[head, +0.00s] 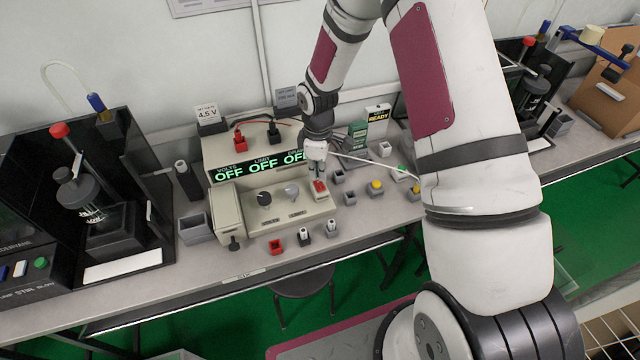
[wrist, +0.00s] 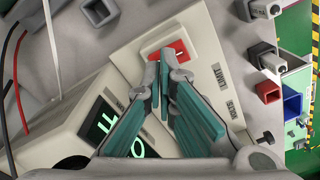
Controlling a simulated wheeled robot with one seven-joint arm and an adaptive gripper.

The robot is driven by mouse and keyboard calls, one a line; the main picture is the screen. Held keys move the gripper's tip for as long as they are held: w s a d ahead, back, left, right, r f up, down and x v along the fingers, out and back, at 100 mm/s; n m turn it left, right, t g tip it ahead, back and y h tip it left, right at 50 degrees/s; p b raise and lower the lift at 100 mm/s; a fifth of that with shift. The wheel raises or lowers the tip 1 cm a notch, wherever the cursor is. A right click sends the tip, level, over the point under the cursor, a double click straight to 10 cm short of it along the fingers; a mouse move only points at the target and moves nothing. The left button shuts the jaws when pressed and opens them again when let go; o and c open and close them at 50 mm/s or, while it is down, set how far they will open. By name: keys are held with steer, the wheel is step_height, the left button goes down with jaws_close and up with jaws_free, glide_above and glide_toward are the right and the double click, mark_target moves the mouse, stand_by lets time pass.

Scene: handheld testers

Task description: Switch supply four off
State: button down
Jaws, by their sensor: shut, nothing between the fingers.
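The supply (head: 228,208) is a cream bench unit with two knobs and a green display (head: 262,166) reading OFF in all three fields, under labels including VOLTS and LIMIT. A red rocker switch (head: 320,186) sits at the right end of its front panel. The switch also shows in the wrist view (wrist: 180,48), in a pale frame. My gripper (head: 316,172) is shut and empty, pointing down at the switch. In the wrist view its fingertips (wrist: 166,58) overlap the near edge of the switch; I cannot tell whether they touch it. Part of the display (wrist: 103,122) shows beside the fingers.
Small grey holders and a red one (head: 276,247) stand in front and to the right. A dark tester (head: 100,190) stands at left.

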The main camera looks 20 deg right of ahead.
mark_target(318, 182)
steer(key=shift+r+p, duration=0.7)
steer(key=shift+r, duration=1.9)
